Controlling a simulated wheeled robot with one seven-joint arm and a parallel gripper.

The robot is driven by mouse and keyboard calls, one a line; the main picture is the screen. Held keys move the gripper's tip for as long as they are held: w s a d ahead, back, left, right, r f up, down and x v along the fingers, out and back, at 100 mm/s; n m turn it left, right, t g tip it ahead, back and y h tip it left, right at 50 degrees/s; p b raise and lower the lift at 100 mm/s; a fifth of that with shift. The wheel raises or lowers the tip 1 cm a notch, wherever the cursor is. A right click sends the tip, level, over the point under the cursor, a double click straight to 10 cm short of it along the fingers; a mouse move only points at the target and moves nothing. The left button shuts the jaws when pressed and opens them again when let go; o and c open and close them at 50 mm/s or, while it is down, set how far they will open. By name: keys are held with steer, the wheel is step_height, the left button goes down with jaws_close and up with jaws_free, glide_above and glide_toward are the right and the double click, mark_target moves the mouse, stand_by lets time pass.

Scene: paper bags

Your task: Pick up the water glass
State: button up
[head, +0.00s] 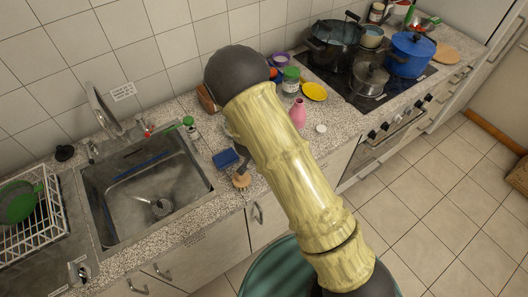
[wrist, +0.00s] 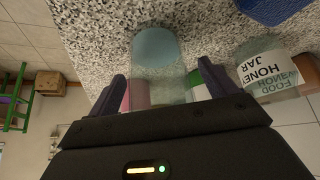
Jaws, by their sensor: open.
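The water glass (wrist: 158,52) is a clear glass with a pale bluish tint, standing on the speckled counter in the wrist view. It lies ahead of my gripper (wrist: 165,85), between the lines of its two dark fingers. The fingers are apart, with no visible grip on the glass. Things behind show through the clear glass, and its lower part in the picture is cut off by the gripper body. In the head view my arm hides the glass and most of the gripper.
In the head view, a pink vase (head: 298,112), yellow dish (head: 314,91) and green jar (head: 290,80) stand right of my arm. The sink (head: 145,190) is left.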

stand_by(0.4)
steer(key=c, duration=1.2)
steer(key=shift+r, duration=0.1)
step_height(320, 180, up, 10)
steer(key=p, duration=0.2)
steer(key=shift+p, duration=0.35)
steer(key=shift+d, duration=0.1)
